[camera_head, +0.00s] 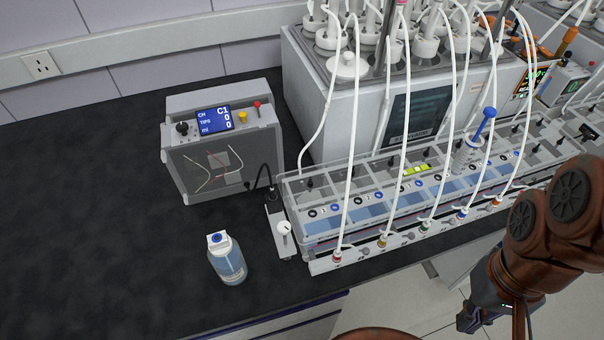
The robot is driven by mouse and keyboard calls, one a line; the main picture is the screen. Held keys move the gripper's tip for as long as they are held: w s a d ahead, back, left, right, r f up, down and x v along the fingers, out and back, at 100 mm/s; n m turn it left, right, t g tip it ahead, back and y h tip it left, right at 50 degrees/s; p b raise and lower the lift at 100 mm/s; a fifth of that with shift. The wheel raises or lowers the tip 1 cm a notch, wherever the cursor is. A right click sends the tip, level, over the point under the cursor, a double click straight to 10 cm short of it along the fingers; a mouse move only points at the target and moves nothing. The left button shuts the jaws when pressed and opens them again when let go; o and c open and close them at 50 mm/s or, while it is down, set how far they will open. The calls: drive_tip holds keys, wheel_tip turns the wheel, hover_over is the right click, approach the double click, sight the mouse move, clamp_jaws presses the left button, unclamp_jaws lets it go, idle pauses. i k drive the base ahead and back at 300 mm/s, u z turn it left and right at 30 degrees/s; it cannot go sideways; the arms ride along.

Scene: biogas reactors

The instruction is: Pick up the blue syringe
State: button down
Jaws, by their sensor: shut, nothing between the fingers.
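The blue syringe (467,155) has a clear barrel and a bright blue plunger. It stands tilted to the right in the clear rack (290,188), towards its right part, with its lower end hidden in the rack. My gripper (468,320) is at the bottom right, below the bench's front edge and well below the syringe in the picture. It is small and dark here, shut and empty, and apart from the syringe.
White tubes (357,120) arch from the reactor unit (318,110) to ports along the rack's front, some close to the syringe. A pump box (220,155) and a capped bottle (227,262) stand left. The dark bench (80,220) is clear at far left.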

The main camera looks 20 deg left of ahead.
sight(469, 148)
drive_tip(key=u, duration=0.55)
drive_tip(key=k, duration=1.3)
drive_tip(key=u, duration=0.55)
drive_tip(key=i, duration=0.7)
drive_tip(key=z, duration=0.35)
